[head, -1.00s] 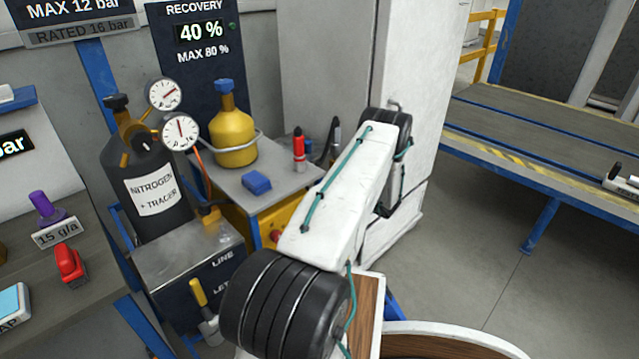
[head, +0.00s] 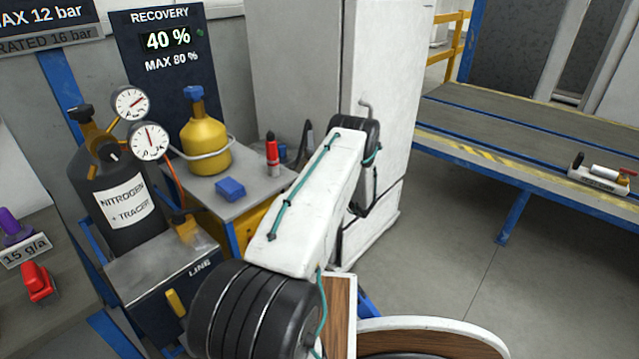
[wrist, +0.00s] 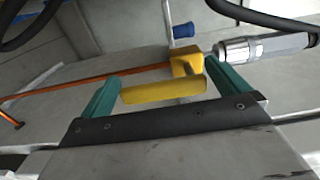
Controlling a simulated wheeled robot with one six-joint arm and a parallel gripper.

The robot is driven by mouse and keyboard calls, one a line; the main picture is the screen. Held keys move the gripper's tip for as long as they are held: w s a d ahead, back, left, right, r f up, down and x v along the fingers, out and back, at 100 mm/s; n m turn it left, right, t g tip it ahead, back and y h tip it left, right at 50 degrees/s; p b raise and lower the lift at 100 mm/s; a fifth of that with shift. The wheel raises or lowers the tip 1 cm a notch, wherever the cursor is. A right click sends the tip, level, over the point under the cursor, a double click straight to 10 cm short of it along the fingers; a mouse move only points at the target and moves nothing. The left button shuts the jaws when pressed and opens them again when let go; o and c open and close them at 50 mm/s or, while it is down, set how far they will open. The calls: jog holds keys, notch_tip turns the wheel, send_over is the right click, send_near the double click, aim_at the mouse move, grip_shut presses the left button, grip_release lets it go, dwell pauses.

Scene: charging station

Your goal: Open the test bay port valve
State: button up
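In the wrist view a yellow bar-shaped handle (wrist: 163,90) lies across the space between my gripper's fingers. A yellow block (wrist: 187,63) sits just behind its right end, with an orange hose (wrist: 90,80) running left from it. My gripper (wrist: 162,88) has its two green fingers spread wide, one near each end of the handle; I cannot tell whether they touch it. In the head view my white arm reaches toward the cabinet and hides the gripper. No label in the wrist view marks the handle as the test bay port valve.
A metal coupling (wrist: 265,48) lies right of the yellow block. In the head view, a nitrogen cylinder (head: 122,205) and yellow recovery bottle (head: 205,145) stand left of my arm. A raised platform (head: 530,140) with a small device (head: 600,178) is right. Floor between is clear.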

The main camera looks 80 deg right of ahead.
jog(key=v, duration=0.7)
jog(key=shift+s+a, duration=0.25)
jog(key=shift+s, duration=0.1)
